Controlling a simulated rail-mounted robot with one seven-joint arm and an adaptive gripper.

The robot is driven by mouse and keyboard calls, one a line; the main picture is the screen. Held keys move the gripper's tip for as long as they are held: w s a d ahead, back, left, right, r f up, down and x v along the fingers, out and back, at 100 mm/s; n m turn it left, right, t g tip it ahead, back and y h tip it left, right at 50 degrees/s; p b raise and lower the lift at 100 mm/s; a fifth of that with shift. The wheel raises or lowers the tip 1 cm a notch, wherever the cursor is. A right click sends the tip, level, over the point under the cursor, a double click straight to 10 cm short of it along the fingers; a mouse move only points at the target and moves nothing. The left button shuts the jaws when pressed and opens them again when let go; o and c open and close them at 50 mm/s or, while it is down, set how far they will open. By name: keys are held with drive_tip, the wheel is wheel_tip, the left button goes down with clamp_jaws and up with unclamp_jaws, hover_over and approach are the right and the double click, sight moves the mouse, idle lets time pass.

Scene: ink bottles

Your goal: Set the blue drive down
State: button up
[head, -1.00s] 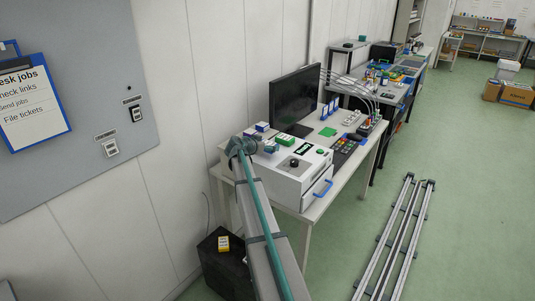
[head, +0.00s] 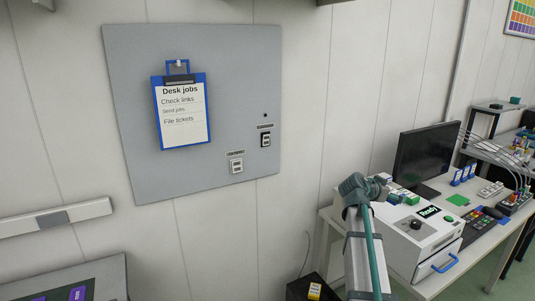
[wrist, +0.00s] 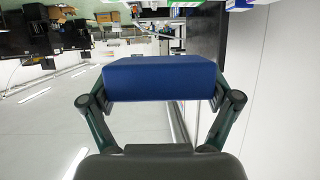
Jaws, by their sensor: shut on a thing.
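The blue drive (wrist: 160,78) is a plain blue block with rounded edges, held across the middle of the wrist view. My gripper (wrist: 162,92) is shut on it, with one finger at each side. The drive is close to the camera and hides what lies straight behind it. In the head view, the end of my arm is above the back left part of the desk, beside the white box. The drive cannot be made out clearly there.
The white box (head: 410,245) with a blue-handled drawer stands on the desk (head: 472,255). A dark monitor (head: 428,155), blue upright items (head: 463,175) and a keypad (head: 484,220) are behind and right. A grey wall board (head: 220,110) carries a clipboard (head: 180,110).

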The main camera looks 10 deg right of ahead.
drive_tip(key=w+a+f+n+t+y, duration=0.1)
drive_tip(key=w+a+n+t+y, duration=0.25)
drive_tip(key=a, duration=0.45)
drive_tip(key=w+a+f+n+t+y, duration=0.25)
drive_tip(key=a+n+t, duration=0.2)
drive_tip(key=a, duration=0.35)
drive_tip(key=s+a+r+n+t+y, duration=0.15)
drive_tip(key=a+n+y, duration=0.5)
drive_tip(key=a, duration=1.95)
drive_tip(key=d+m+g+h, duration=0.2)
drive_tip(key=d+m+h, duration=0.1)
drive_tip(key=d, duration=0.9)
drive_tip(key=s+d+m+g+h, duration=0.1)
drive_tip(key=d+m+h, duration=0.3)
drive_tip(key=d, duration=0.9)
drive_tip(key=d+m+g+h, duration=0.3)
drive_tip(key=d+m, duration=0.1)
drive_tip(key=d, duration=0.9)
drive_tip(key=shift+s+d+r+h, duration=0.15)
drive_tip(key=shift+d+h, duration=0.1)
drive_tip(key=shift+h, duration=0.1)
drive_tip(key=s+d+m+g, duration=0.1)
drive_tip(key=s+d+r+m+g+h, duration=0.1)
drive_tip(key=s+d+m+g+h, duration=0.1)
drive_tip(key=shift+d+r+m+g, duration=0.25)
drive_tip(key=shift+d+r, duration=0.05)
drive_tip(key=shift+r, duration=0.1)
drive_tip(key=shift+s+d+m+g, duration=0.1)
drive_tip(key=shift+s+m+g, duration=0.3)
